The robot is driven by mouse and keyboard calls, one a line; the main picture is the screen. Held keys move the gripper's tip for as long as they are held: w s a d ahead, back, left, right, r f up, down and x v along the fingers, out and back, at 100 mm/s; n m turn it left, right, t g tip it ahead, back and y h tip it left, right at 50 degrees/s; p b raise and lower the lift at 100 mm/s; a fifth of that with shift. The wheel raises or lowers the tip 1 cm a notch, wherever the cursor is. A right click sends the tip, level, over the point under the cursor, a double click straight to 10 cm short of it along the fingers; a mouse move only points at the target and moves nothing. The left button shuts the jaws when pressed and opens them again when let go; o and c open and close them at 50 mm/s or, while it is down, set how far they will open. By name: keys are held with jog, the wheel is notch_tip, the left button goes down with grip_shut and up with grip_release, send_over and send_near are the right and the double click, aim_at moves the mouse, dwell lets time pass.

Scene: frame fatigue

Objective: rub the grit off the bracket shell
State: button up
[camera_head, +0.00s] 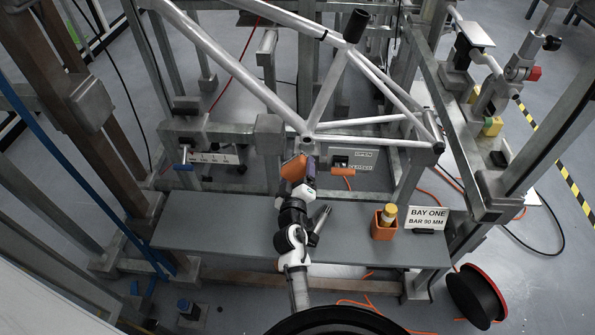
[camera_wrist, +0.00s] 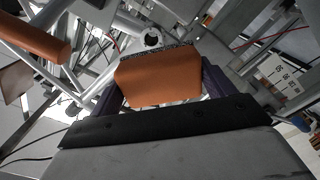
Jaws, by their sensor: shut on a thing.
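My gripper (camera_head: 303,169) is shut on an orange block (camera_head: 293,167), which sits between its purple fingers in the wrist view (camera_wrist: 160,80). The block's far edge carries a grey speckled strip (camera_wrist: 155,51). The bracket shell (camera_head: 307,140) is the short silver tube where the bike frame's tubes meet. The block is just below the shell in the head view. In the wrist view the shell's round end (camera_wrist: 153,38) shows just beyond the speckled strip. I cannot tell whether they touch. No grit can be made out on the shell at this size.
The silver frame (camera_head: 232,60) is held among grey metal beams. An orange handle (camera_head: 343,172) is right of my gripper. The bench's left part is clear.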

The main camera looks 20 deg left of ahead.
jog(key=shift+w, duration=0.15)
jog(key=shift+p+x, duration=0.9)
jog(key=shift+x, duration=2.55)
jog(key=shift+x, duration=1)
jog(key=d+p, duration=0.1)
jog(key=d, duration=0.1)
jog(key=d+p, duration=0.1)
jog(key=p, duration=0.1)
jog(key=shift+w+d+r, duration=0.15)
jog(key=shift+w+d, duration=0.25)
jog(key=shift+a+f+b, duration=0.1)
jog(key=shift+f+b, duration=0.35)
jog(key=shift+b, duration=0.15)
jog(key=shift+s+a+r+b, duration=0.15)
jog(key=shift+s+a+b, duration=0.05)
jog(key=shift+a+b, duration=0.6)
jog(key=shift+s+a+r+b, duration=0.1)
jog(key=shift+s+a+b, duration=0.15)
jog(key=shift+a+b, duration=0.5)
